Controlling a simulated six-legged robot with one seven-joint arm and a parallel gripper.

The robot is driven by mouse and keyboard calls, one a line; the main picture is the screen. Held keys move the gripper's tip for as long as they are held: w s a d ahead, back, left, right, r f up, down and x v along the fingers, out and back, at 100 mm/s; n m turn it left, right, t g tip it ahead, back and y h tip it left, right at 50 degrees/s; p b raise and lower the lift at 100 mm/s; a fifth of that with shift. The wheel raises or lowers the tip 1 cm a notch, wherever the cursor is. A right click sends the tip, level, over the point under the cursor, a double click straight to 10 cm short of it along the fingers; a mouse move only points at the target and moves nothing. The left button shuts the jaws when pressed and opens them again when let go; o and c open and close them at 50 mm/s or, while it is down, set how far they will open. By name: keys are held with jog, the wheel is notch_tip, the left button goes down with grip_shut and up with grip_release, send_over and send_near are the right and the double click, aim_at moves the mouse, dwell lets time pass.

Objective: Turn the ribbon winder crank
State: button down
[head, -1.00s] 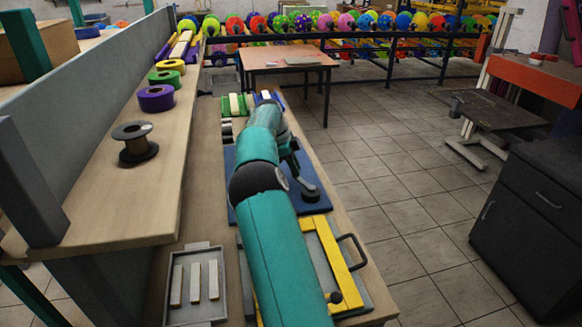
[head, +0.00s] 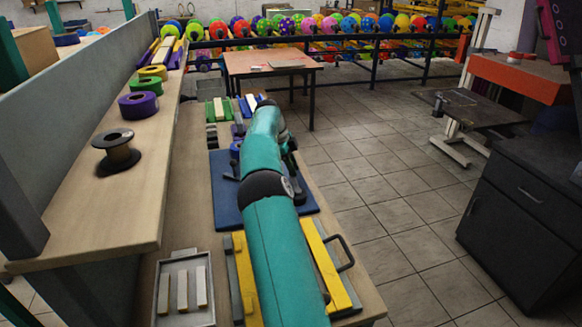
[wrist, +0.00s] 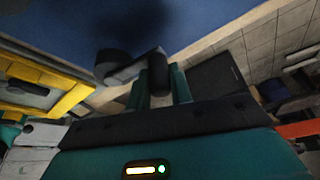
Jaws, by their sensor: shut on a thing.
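The winder's blue base plate (head: 224,203) lies on the workbench, largely covered by my arm. A dark grey piece (head: 230,178) that looks like part of the crank sticks out left of my arm in the head view. In the wrist view, the crank (wrist: 128,70) runs from a dark round hub on the left to an upright black handle (wrist: 158,75). My gripper (wrist: 158,88) has its teal fingers shut on that handle, one on each side. In the head view my arm hides the fingers and the handle.
A yellow-railed frame (head: 334,278) with a black side handle lies under my arm; it also shows in the wrist view (wrist: 42,85). A grey tray (head: 207,318) with pale strips is at lower left. Ribbon spools (head: 138,105) line the shelf (head: 75,215). Open tiled floor lies right.

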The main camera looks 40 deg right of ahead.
jog(key=c, duration=1.3)
grip_release()
jog(key=shift+o, duration=0.2)
jog(key=shift+r, duration=0.7)
jog(key=s+a+r, duration=0.8)
jog(key=s+r, duration=0.3)
jog(key=shift+a+r, duration=0.25)
jog(key=shift+a, duration=0.1)
